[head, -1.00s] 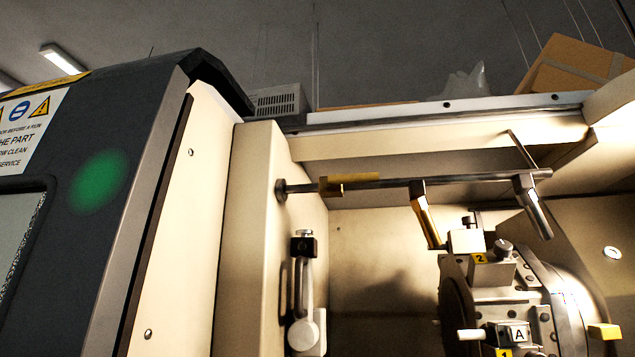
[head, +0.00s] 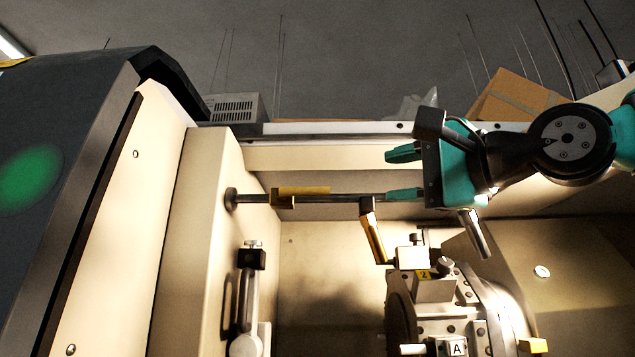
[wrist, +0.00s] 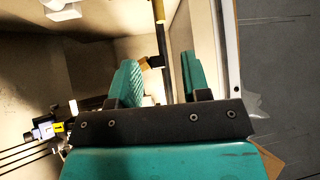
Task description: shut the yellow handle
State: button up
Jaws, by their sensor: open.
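The yellow handle (head: 302,190) is a flat lever on a horizontal pipe (head: 340,197) in the head view. It lies along the pipe, near its left end, with its long part pointing right. My gripper (head: 402,174) is open and empty, to the right of the handle and apart from it. Its fingers point left; the lower finger overlaps the pipe in this view, and whether it touches cannot be told. In the wrist view my gripper (wrist: 160,75) shows both fingers apart, with the pipe beyond and between them in the picture.
The tool turret (head: 430,300) stands below. A clamp-like fitting (head: 249,290) is on the left wall. Open space lies below the handle.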

aim_at(319, 191)
jog(key=p+x, duration=0.9)
jog(key=x, duration=0.6)
jog(key=shift+w+a+p, duration=0.3)
jog(key=shift+w+a, duration=0.15)
jog(key=shift+f, duration=0.1)
grip_shut()
